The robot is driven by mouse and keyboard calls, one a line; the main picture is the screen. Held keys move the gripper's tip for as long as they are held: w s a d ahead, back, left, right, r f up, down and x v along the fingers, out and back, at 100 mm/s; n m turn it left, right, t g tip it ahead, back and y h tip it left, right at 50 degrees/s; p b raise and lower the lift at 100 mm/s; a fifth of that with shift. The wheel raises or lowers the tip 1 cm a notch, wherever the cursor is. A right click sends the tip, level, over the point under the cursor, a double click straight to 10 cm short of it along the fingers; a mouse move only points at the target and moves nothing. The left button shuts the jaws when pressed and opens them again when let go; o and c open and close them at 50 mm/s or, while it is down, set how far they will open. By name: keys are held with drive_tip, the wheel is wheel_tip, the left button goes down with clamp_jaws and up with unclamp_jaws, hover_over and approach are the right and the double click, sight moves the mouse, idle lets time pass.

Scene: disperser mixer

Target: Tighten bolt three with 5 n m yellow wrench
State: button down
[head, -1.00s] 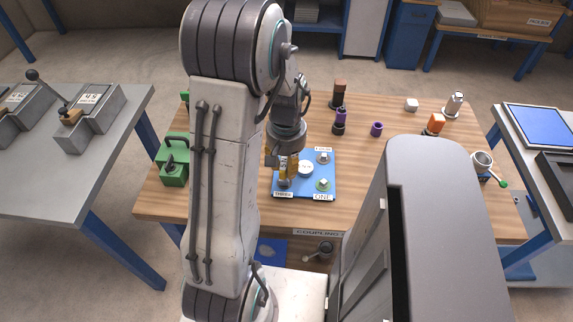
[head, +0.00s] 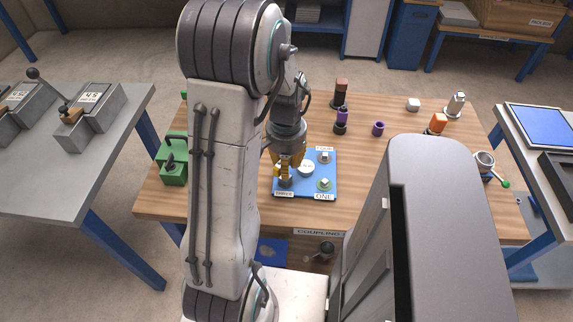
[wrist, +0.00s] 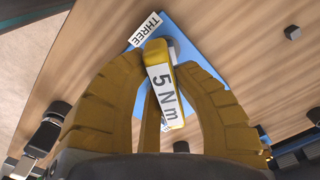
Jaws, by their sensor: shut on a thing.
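My gripper (head: 285,166) is over the near left corner of the blue plate (head: 314,172), beside the THREE label (head: 284,194). In the wrist view my gripper's fingers (wrist: 168,75) are shut on the yellow wrench (wrist: 163,84) marked "5 Nm". The THREE label (wrist: 145,29) shows just beyond the wrench's far end. Bolt three is hidden under the wrench and fingers, so I cannot tell how the wrench sits on it. A bolt by the ONE label (head: 323,184) and a bolt by the FOUR label (head: 324,156) stand on the plate's right side.
A round white piece (head: 306,168) sits mid-plate, close to my gripper. A green block (head: 174,160) stands on the wooden table (head: 370,185) at the left. Purple, dark and orange pieces (head: 438,124) stand at the back.

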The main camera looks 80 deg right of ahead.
drive_tip(key=m, duration=0.3)
drive_tip(key=shift+w+a+f, duration=0.1)
drive_tip(key=shift+a+f, duration=0.1)
drive_tip(key=c, duration=1)
unclamp_jaws()
drive_tip(key=shift+d+r+m, duration=0.1)
drive_tip(key=shift+m, duration=0.2)
drive_tip(key=shift+o, duration=0.2)
drive_tip(key=shift+d, duration=0.1)
clamp_jaws()
drive_tip(key=shift+r, duration=0.1)
drive_tip(key=shift+r, duration=0.1)
drive_tip(key=shift+r+p, duration=2.3)
drive_tip(key=shift+r, duration=0.6)
